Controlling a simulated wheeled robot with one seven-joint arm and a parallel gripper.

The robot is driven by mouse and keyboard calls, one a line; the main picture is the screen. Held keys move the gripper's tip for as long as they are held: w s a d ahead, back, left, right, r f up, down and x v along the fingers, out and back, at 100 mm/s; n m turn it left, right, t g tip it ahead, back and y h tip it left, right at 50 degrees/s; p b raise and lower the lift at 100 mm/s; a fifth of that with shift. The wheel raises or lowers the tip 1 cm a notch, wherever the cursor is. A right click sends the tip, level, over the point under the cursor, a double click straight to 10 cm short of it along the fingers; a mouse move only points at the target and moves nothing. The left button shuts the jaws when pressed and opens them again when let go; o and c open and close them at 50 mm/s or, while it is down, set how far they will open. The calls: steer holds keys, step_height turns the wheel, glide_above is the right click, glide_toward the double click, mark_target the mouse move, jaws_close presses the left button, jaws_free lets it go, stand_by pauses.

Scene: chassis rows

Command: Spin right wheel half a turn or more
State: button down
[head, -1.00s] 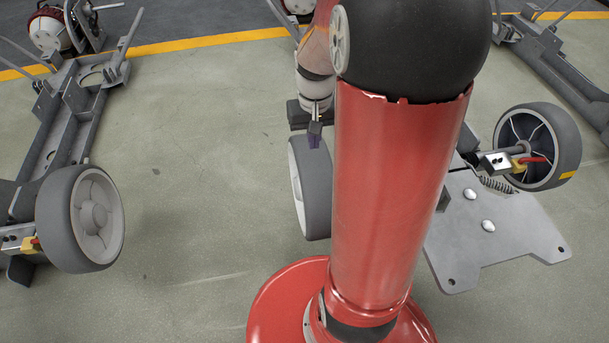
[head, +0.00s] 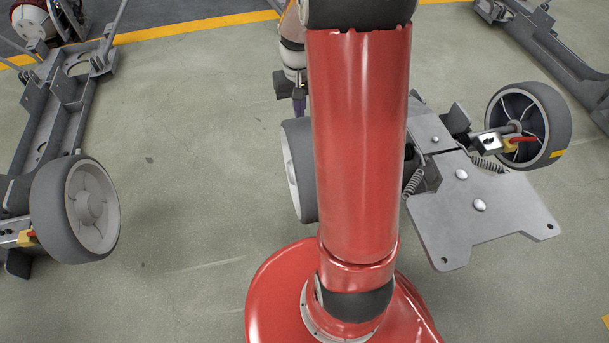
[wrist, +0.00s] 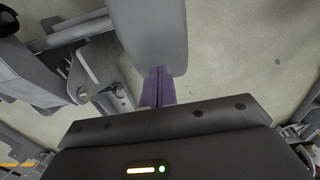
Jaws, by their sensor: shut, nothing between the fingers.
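A grey wheel (head: 300,170) stands on the left side of the middle chassis, partly hidden behind my red arm. The chassis's other wheel (head: 530,125), dark-hubbed with a yellow mark on its tread, is at the right of the head view. My gripper (head: 299,112) is at the top of the left-hand wheel, its purple fingers together and empty. In the wrist view the shut fingers (wrist: 159,72) point at the grey tread of the wheel (wrist: 150,35) and overlap its lower edge. I cannot tell whether they touch it.
The middle chassis has a bare metal plate (head: 480,205) with springs beside it. Another chassis (head: 60,125) with a grey wheel (head: 78,208) stands at the left, and one more (head: 555,45) at the upper right. The floor between left and middle chassis is clear.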

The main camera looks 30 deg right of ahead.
step_height(320, 180, down, 2)
steer(key=shift+f+b, duration=0.1)
steer(key=shift+b, duration=0.45)
steer(key=shift+s, duration=0.1)
steer(key=s+a+r+p, duration=0.1)
steer(key=s+a+r, duration=0.1)
steer(key=s, duration=0.7)
steer(key=s+a+r+p, duration=0.2)
steer(key=s+a, duration=0.1)
steer(key=s, duration=0.6)
steer(key=shift+a+r, duration=0.1)
